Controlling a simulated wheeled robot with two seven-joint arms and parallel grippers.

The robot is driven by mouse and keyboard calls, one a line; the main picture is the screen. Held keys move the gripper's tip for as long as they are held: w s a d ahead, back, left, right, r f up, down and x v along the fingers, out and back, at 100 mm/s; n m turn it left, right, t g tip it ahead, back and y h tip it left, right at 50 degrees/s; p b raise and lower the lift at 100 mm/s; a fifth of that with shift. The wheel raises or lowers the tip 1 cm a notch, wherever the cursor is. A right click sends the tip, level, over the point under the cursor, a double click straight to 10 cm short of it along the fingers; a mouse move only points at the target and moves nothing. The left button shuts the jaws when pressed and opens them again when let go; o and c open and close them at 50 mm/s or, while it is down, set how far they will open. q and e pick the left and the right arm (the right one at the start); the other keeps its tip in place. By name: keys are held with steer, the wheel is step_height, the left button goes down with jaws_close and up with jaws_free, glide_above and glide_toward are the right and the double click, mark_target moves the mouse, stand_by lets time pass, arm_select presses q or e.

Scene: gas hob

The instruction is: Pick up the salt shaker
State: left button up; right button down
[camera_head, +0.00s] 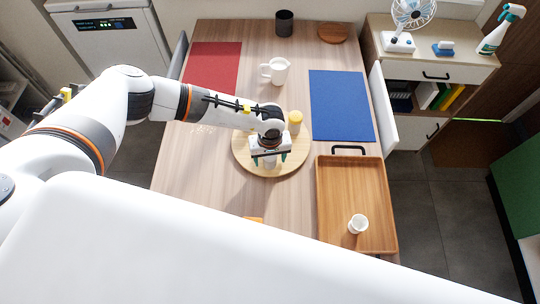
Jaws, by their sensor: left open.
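A round wooden board (241,152) lies on the table. My left gripper (269,158) is over the board, pointing down and open, with its dark fingertips apart. A small whitish object (269,163) shows between the fingers; the gripper covers its upper part, and I cannot tell for certain that it is the salt shaker. A shaker-like jar with a yellow top (295,121) stands on the board just behind and right of the gripper, apart from the fingers. My right gripper is out of view.
A white jug (275,71) and a dark cup (284,23) stand farther back. A red mat (212,67) lies left and a blue mat (340,105) right. A wooden tray (345,185) with a white cup (357,224) stands at the front right. The table's left front is clear.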

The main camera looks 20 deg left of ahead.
arm_select(q)
steer(key=c, duration=1.1)
steer(key=shift+r, duration=0.15)
